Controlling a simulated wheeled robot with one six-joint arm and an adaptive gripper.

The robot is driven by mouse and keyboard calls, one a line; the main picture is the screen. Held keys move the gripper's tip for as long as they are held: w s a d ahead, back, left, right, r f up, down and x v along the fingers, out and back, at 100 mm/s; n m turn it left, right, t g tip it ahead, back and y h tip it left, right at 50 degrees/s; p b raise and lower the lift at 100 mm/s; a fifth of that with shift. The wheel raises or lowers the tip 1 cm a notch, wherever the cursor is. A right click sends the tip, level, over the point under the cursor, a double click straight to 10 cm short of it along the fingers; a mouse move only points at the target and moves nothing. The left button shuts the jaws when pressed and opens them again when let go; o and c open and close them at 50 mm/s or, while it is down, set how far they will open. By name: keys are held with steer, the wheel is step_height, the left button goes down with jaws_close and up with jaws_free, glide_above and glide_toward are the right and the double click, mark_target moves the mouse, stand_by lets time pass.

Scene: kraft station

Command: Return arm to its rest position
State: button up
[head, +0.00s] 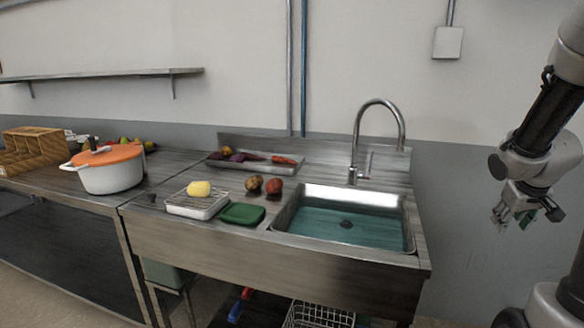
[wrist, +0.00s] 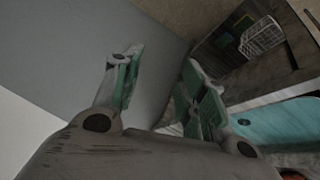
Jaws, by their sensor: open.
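My gripper (head: 512,215) hangs at the right of the head view, pointing down in front of the grey lower wall. It is to the right of the sink unit and apart from it. In the wrist view my gripper (wrist: 162,62) shows its two fingers spread, with teal pads and nothing between them. My arm is bent above it along the right edge.
A sink (head: 345,228) with a tall faucet (head: 378,104) is nearest my arm. Open space surrounds the gripper.

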steer(key=s+a+r+y, duration=0.1)
steer(key=s+a+r, duration=0.4)
steer(key=s+a, duration=0.4)
steer(key=s+a+r+y, duration=0.2)
steer(key=s+a+r, duration=0.4)
steer(key=s+a, duration=0.3)
steer(key=shift+s+a+n, duration=0.3)
steer(key=shift+a+n, duration=0.1)
steer(key=shift+a, duration=0.25)
steer(key=shift+r+g, duration=0.1)
steer(key=shift+g, duration=0.2)
